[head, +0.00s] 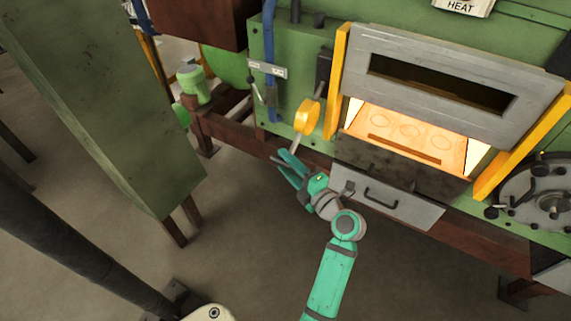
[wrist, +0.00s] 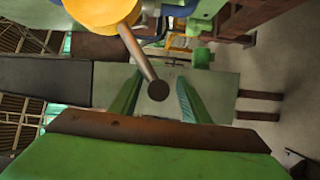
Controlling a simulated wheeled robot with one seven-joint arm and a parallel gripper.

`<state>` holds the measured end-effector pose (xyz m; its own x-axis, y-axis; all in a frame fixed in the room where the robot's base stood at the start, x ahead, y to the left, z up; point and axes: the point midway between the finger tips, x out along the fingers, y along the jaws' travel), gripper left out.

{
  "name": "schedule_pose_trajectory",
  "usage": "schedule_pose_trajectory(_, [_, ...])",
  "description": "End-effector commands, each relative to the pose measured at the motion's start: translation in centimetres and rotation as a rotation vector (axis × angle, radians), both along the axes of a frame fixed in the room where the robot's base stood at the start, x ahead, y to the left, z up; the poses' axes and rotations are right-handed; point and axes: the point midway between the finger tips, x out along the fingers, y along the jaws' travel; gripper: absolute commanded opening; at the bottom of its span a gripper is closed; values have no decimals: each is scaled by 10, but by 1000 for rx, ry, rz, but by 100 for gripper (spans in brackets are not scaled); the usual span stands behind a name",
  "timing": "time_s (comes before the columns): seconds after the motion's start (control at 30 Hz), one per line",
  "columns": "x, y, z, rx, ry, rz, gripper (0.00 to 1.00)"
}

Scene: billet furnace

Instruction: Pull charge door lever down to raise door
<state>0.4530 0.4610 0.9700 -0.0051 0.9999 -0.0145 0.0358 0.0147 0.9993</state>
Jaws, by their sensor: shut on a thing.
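The charge door lever (head: 296,144) has a yellow hub (head: 308,118) on the left of the furnace front, and its thin grey rod points down. My teal gripper (head: 285,165) is at the rod's lower end and is shut on the lever. In the wrist view, the rod's dark round end (wrist: 158,90) lies between my two fingers (wrist: 156,100); the exact contact is hard to see. The grey charge door (head: 425,108) stands raised between yellow guides, and the glowing opening (head: 410,136) shows below it.
A drawer-like grey panel with a dark handle (head: 380,197) is under the opening, close to my wrist. A tall green cabinet (head: 110,110) stands at left. The floor in front is clear.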

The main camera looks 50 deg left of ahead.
Motion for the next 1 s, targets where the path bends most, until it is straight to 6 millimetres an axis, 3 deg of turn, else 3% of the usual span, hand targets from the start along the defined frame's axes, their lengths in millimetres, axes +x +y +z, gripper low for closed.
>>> schedule_pose_trajectory(0.33, [5,-13,-3,-4,4,-12,37])
schedule_pose_trajectory(0.7, [3,-77,0,-1,2,-10,37])
schedule_pose_trajectory(1.0, [1,-107,1,0,1,-2,37])
